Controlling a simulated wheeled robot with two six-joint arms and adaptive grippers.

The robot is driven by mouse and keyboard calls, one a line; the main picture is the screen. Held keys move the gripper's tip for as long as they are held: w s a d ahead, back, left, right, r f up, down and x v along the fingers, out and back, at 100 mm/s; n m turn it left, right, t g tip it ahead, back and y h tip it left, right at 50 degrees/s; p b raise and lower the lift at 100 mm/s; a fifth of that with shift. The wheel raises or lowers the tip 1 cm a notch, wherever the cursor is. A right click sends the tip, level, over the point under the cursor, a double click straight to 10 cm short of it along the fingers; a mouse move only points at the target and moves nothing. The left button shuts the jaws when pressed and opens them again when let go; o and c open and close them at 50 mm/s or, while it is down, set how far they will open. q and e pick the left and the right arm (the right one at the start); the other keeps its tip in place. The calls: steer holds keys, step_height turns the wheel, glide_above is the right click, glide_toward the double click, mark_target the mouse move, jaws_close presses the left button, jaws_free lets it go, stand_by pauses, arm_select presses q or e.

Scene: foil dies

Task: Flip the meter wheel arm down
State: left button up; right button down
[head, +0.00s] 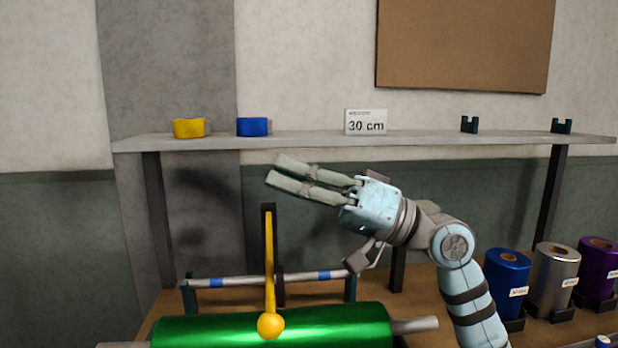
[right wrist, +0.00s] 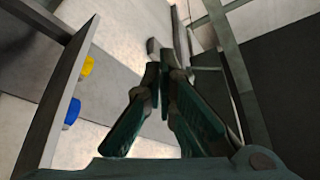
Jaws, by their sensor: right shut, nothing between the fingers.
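The meter wheel arm is a slim yellow bar (head: 269,260) with a round yellow ball end (head: 271,325). Its upper end meets the top of a dark post, and its ball overlaps the green foil roll (head: 190,331) in the picture; I cannot tell whether they touch. My right gripper (head: 280,172) is up and to the right of the post top, its fingers pointing left, apart from the arm. It is shut and empty; its fingertips also show close together in the right wrist view (right wrist: 160,70). My left gripper is not in view.
A shelf (head: 300,141) spans above, with a yellow ring (head: 188,128), a blue ring (head: 252,127) and a "30 cm" card (head: 366,122). A bar (head: 240,282) with blue bands lies behind the green roll. Blue, silver and purple rolls (head: 508,272) stand at right.

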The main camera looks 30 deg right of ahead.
arm_select(q)
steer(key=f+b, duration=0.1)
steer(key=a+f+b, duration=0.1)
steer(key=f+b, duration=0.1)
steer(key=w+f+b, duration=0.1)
steer(key=b, duration=0.1)
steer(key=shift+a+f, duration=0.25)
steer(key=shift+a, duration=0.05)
arm_select(e)
steer(key=s+d, duration=0.3)
steer(key=d, duration=0.6)
steer(key=shift+s+f, duration=0.15)
steer(key=shift+f, duration=0.15)
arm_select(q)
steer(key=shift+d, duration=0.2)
arm_select(e)
steer(key=shift+r, duration=0.1)
